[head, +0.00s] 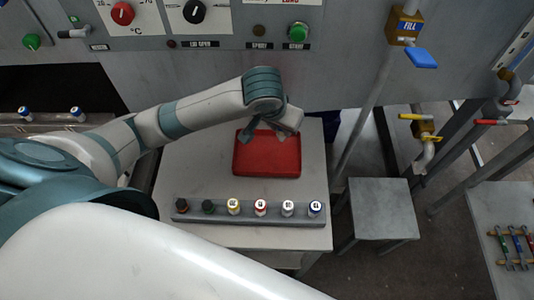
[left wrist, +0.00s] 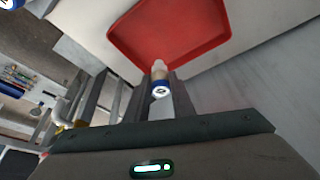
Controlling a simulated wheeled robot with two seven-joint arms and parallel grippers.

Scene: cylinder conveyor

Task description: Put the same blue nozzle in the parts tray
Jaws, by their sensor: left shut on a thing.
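My left gripper (head: 264,133) is over the back part of the red parts tray (head: 266,172), which lies on the grey table. In the left wrist view my left gripper (left wrist: 162,84) is shut on a blue nozzle (left wrist: 160,90). The nozzle has a blue ring, a white marked end and a pale tip pointing toward the red tray (left wrist: 175,50). Whether it touches the tray is unclear. In the head view the held nozzle is hidden behind the gripper. The visible tray floor looks empty. My right gripper is out of view.
A grey rack (head: 250,218) in front of the tray holds a row of several coloured nozzles, with a blue-ringed one (head: 314,208) at its right end. Two blue-and-white pieces (head: 76,113) stand at the far left. A grey stool (head: 379,208) stands right of the table.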

